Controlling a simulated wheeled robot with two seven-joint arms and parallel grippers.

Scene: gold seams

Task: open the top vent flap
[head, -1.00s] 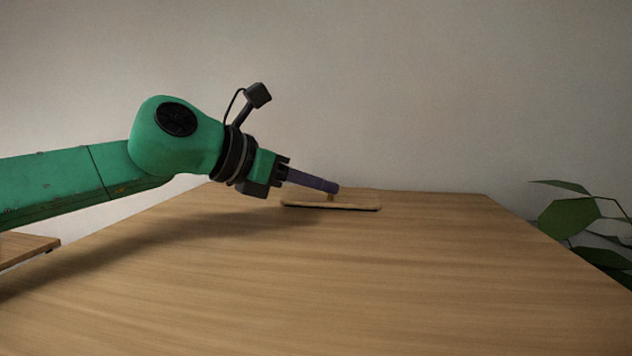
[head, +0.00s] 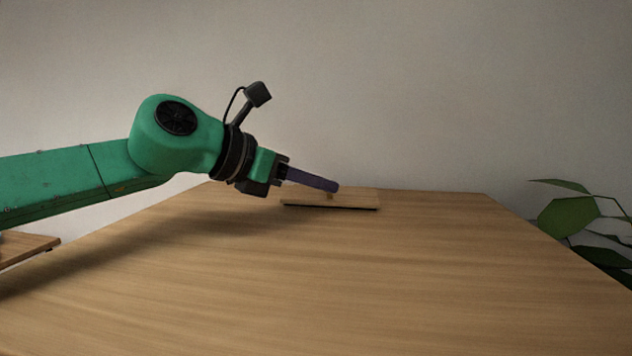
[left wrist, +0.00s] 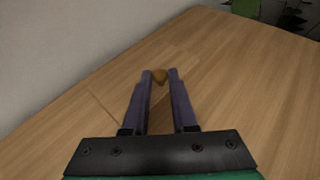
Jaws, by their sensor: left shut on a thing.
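The vent flap (head: 358,198) is a pale wooden panel near the far edge of the table. A dark strip runs along its near lower edge, and its face looks tilted toward the head view. A small round wooden knob (left wrist: 160,75) is between the purple fingertips of my left gripper (head: 332,188) in the left wrist view. The left gripper is shut on this knob. The fingers hide part of the flap and most of the knob in the head view. My right gripper is not in view.
The wooden table (head: 330,280) is otherwise bare, with wide free room in front of the flap. A plain wall (head: 450,90) stands behind. A leafy plant (head: 570,218) is at the right, and a lower wooden surface (head: 25,247) at the left.

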